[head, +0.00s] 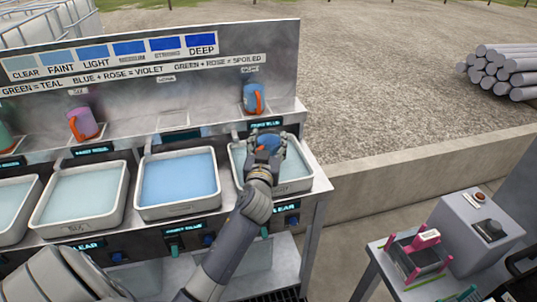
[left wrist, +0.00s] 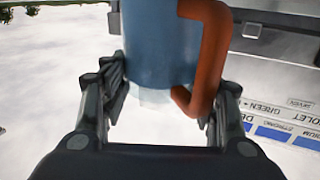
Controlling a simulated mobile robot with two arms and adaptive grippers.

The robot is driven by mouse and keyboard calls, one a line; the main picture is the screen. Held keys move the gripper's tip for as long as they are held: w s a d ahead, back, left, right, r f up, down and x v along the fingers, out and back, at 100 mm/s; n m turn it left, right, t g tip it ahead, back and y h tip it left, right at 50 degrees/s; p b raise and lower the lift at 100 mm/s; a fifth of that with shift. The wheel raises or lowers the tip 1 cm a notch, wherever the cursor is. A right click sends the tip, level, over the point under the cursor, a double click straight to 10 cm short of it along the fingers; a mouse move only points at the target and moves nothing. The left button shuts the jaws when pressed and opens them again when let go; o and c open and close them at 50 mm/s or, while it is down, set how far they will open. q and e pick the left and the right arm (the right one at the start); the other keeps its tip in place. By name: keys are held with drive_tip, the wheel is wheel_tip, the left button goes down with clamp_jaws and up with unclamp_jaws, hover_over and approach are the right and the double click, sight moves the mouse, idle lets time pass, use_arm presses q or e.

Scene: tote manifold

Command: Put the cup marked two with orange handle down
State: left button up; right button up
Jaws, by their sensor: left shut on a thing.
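My left gripper (head: 265,152) is shut on a blue cup (head: 269,141) and holds it over the rightmost tray (head: 310,181). The cup is mostly hidden by the gripper in the head view. In the left wrist view the blue cup (left wrist: 152,45) sits between the fingers of the left gripper (left wrist: 160,95), with its orange handle (left wrist: 212,50) at the right finger. I cannot read a number on this cup. My right gripper is not in view.
A second blue cup with an orange handle (head: 252,98) stands on the shelf behind. A pink cup (head: 82,124) and a teal cup (head: 5,138) stand further left. A tray of blue liquid (head: 178,212) is beside the rightmost tray. A side table (head: 385,280) stands at lower right.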

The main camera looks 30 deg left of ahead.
use_arm(q)
wheel_tip(320, 180, down, 3)
drive_tip(key=shift+r, duration=0.1)
drive_tip(key=shift+f+b, duration=0.3)
drive_tip(key=shift+f, duration=0.4)
drive_tip(key=o, duration=1.1)
drive_tip(key=shift+r, duration=0.1)
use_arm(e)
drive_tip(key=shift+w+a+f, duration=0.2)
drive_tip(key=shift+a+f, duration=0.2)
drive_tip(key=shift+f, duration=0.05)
use_arm(q)
drive_tip(key=shift+o, duration=0.2)
drive_tip(key=shift+r, duration=0.1)
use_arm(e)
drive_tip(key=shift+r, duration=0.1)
use_arm(q)
drive_tip(key=b+v, duration=0.1)
drive_tip(key=v, duration=0.9)
drive_tip(key=shift+s+d+b, duration=0.15)
drive_tip(key=shift+s+b, duration=0.15)
drive_tip(key=shift+b, duration=0.1)
drive_tip(key=shift+s+d, duration=0.3)
drive_tip(key=shift+s, duration=0.3)
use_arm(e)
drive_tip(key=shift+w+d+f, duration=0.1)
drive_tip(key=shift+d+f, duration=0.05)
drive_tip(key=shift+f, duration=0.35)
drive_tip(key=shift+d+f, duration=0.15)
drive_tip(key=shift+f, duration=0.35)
